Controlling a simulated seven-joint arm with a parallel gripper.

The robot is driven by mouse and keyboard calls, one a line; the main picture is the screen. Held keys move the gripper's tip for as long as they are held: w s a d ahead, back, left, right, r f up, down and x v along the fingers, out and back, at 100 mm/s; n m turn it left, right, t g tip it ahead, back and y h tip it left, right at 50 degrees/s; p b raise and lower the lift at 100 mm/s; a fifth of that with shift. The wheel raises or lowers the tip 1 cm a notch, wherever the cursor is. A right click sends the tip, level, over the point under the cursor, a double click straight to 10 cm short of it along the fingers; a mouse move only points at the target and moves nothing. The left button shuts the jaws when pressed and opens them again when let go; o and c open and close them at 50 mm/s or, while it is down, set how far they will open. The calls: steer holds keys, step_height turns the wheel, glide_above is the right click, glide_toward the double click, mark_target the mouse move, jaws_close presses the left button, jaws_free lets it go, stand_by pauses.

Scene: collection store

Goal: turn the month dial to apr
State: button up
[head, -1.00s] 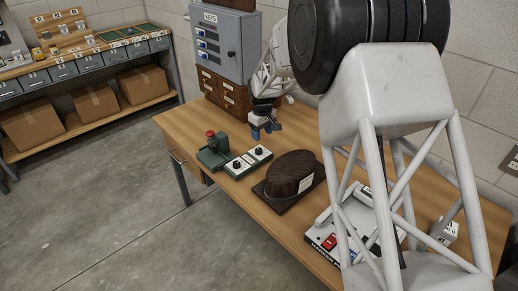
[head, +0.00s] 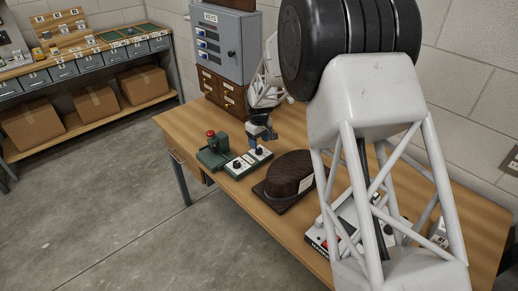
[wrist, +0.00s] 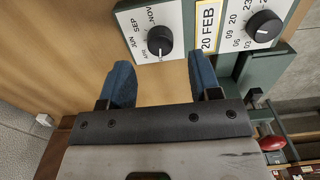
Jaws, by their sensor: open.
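The month dial (wrist: 160,40) is a black round knob on a white plate with month names around it, of which NOV and SEP read clearly. A white mark shows on the knob's lower side, but I cannot tell which month it meets. A yellow-edged display (wrist: 208,25) beside it reads 20 FEB. In the head view the month dial (head: 262,150) is the right-hand knob of the green date unit. My gripper (wrist: 161,78) is open and empty, its blue fingertips apart and just short of the knob, roughly to either side. In the head view my gripper (head: 262,136) hovers by the dial.
The day dial (wrist: 264,26) sits beyond the display. A green stamp press (head: 212,150) with a red knob stands left of the unit. The grey key cabinet (head: 225,45) on wooden drawers stands behind.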

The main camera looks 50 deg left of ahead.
mark_target(259, 150)
steer(key=shift+f, duration=2.1)
steer(key=c, duration=0.9)
